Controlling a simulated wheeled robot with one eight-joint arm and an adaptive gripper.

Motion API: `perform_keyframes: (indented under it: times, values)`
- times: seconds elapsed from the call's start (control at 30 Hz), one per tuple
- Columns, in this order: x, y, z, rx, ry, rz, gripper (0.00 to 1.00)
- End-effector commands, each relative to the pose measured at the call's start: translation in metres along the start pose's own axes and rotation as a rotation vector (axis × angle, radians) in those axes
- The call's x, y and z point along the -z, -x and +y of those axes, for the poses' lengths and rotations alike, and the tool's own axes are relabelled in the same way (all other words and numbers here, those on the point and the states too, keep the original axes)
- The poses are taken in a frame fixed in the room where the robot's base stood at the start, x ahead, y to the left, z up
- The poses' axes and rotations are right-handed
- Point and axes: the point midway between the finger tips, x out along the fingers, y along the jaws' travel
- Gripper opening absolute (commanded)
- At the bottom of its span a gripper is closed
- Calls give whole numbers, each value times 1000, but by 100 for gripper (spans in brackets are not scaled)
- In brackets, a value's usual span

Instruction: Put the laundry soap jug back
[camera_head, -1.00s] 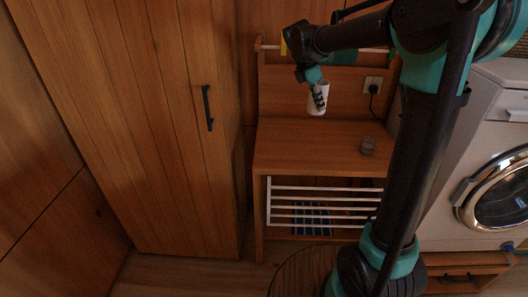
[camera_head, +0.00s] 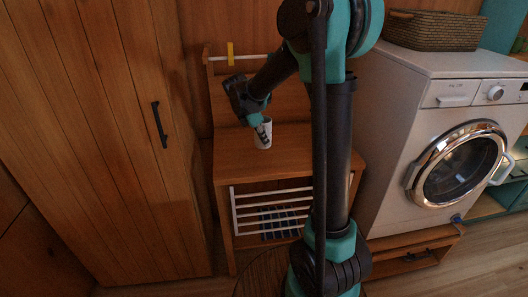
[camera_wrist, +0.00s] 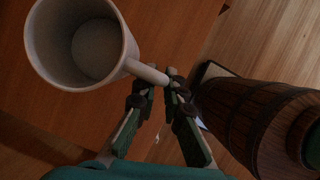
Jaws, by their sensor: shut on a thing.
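A white, mug-shaped jug (camera_head: 267,141) with dark markings shows over the back part of the wooden bench top (camera_head: 225,160). In the wrist view the jug (camera_wrist: 120,58) is open-topped and looks empty, with its handle pointing to my gripper (camera_wrist: 158,85). The fingers are shut on the handle. In the head view my gripper (camera_head: 259,122) is small and partly covers the jug. I cannot tell whether the jug's base touches the bench. No other soap jug is seen.
The white washing machine (camera_head: 440,140) stands to the right, with a wicker basket (camera_head: 435,30) on top. A tall wooden cabinet (camera_head: 110,130) is at left. White rails (camera_head: 270,208) are under the bench. A wooden barrel (camera_wrist: 250,115) is near my gripper in the wrist view.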

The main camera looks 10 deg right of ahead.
Motion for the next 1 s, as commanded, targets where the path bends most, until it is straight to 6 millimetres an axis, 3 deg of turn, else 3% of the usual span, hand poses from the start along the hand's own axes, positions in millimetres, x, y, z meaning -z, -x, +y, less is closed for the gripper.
perform_keyframes:
  times: [0.5, 0.93, 0.97, 1.0]
  values:
    - [20, -47, 0, 0, 0, 0, 0]
    - [22, -52, 0, 0, 0, 0, 0]
    - [22, -52, 0, 0, 0, 0, 12]
    - [22, -52, 0, 0, 0, 0, 16]
